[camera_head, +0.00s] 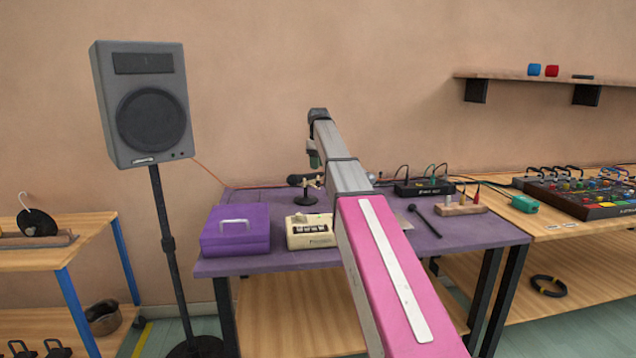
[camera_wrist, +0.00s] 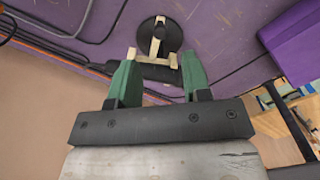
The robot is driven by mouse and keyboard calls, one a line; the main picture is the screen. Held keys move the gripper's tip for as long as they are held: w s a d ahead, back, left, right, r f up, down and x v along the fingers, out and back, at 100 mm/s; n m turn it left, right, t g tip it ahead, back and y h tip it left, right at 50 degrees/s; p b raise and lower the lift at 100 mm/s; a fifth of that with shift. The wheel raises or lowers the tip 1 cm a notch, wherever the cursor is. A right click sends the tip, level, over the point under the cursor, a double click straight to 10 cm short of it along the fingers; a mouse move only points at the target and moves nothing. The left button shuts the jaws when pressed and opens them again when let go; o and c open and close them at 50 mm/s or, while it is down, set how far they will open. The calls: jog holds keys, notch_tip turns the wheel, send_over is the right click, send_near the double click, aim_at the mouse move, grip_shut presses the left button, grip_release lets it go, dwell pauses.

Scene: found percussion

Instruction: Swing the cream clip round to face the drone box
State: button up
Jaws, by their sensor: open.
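The cream clip (camera_wrist: 157,45) stands on a round black base (camera_wrist: 174,31) on the purple table. It shows small in the head view (camera_head: 305,187), with a dark microphone-like piece (camera_head: 294,180) at its left. My gripper (camera_wrist: 159,60) is open, its green fingers either side of the clip's near end in the picture, with nothing clearly gripped. In the head view my gripper (camera_head: 313,158) hangs above the clip. A cream box with a row of dark controls (camera_head: 311,232), possibly the drone box, sits nearer the front edge. Its label is too small to read.
A purple case (camera_head: 236,230) stands left of the cream box. A black beater (camera_head: 424,220), a wooden block with coloured pegs (camera_head: 460,209) and a black cabled box (camera_head: 425,187) lie to the right. Cables run along the back. A speaker (camera_head: 144,104) stands left.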

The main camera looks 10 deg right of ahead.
aim_at(318, 181)
notch_tip(318, 181, down, 8)
jog(key=shift+r, duration=0.1)
dwell(0.4)
grip_shut()
